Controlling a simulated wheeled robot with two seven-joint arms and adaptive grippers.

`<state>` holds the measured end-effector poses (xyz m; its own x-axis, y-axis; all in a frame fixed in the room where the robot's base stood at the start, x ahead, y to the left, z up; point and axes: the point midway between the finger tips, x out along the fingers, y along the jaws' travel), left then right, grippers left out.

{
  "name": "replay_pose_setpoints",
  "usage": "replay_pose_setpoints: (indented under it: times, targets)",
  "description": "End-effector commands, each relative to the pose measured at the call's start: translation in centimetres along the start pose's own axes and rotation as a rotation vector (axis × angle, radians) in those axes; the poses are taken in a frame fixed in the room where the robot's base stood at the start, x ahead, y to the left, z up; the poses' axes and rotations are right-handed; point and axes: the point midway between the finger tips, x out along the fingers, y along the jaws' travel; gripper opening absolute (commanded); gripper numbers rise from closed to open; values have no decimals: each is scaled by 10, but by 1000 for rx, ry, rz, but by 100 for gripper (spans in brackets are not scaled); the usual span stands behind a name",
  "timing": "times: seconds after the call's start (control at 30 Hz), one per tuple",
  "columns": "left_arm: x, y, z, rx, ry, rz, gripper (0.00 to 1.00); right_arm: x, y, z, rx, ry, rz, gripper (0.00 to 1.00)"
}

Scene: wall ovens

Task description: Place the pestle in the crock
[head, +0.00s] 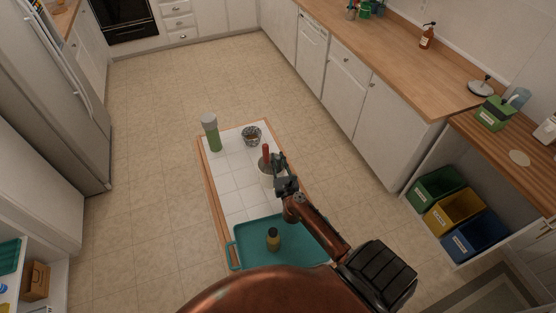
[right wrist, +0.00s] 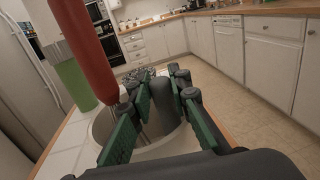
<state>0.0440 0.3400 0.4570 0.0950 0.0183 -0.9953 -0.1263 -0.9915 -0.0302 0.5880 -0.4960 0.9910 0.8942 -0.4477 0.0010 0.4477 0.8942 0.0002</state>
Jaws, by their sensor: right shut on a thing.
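The crock (head: 264,170) is a pale, round, open vessel on the tiled table top. Its opening (right wrist: 159,148) shows below the fingers in the right wrist view. A red-handled utensil (head: 266,152) with thin metal below stands in it; its handle (right wrist: 92,45) is large at the left of the wrist view. My right gripper (head: 284,180) is at the crock's right side and over its opening. It is shut on a dark grey rounded thing (right wrist: 164,96), which appears to be the pestle. Its lower end is over or inside the opening; I cannot tell which. My left gripper is not in view.
A green bottle with a grey cap (head: 211,133) and a patterned bowl (head: 251,135) stand behind the crock. White tiles (head: 233,180) left of the crock are bare.

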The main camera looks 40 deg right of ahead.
Motion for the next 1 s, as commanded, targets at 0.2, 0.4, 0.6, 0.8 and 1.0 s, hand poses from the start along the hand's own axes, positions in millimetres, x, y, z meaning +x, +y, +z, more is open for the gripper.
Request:
replay_pose_setpoints:
  times: [0.2, 0.4, 0.6, 0.8, 1.0]
  targets:
    - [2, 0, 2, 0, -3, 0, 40, 0, 0, -3, -1, 0, -1, 20]
    - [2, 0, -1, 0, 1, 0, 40, 0, 0, -3, -1, 0, -1, 25]
    - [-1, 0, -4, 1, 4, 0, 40, 0, 0, 1, -1, 0, 0, 25]
    - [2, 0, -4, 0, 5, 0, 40, -29, -1, -2, 1, 3, -1, 25]
    - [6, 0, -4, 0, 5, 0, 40, -73, 0, -3, 1, 4, -1, 25]
